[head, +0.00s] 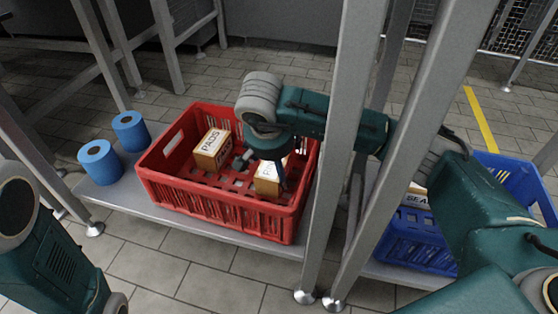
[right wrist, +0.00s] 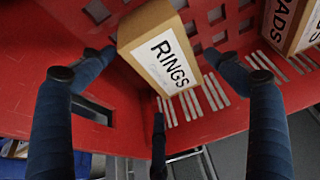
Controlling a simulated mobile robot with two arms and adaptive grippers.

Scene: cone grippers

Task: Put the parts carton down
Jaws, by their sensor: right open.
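A brown carton with a white label stands in the right part of the red crate (head: 215,208); it is the RINGS carton (head: 266,187), partly hidden by my fingers. In the right wrist view the RINGS carton (right wrist: 170,52) lies between my spread fingers, with gaps visible beside it. My right gripper (head: 262,167) reaches down into the crate over this carton and is open. A second carton, marked PADS (head: 211,150), stands to its left in the crate. Only a link of my left arm shows at lower left; its gripper is out of view.
The crate stands on a grey shelf (head: 118,194) with two blue rolls (head: 98,160) at its left. Grey metal posts (head: 345,130) rise right of the crate, close to my right arm. A blue crate (head: 415,243) with a carton is further right.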

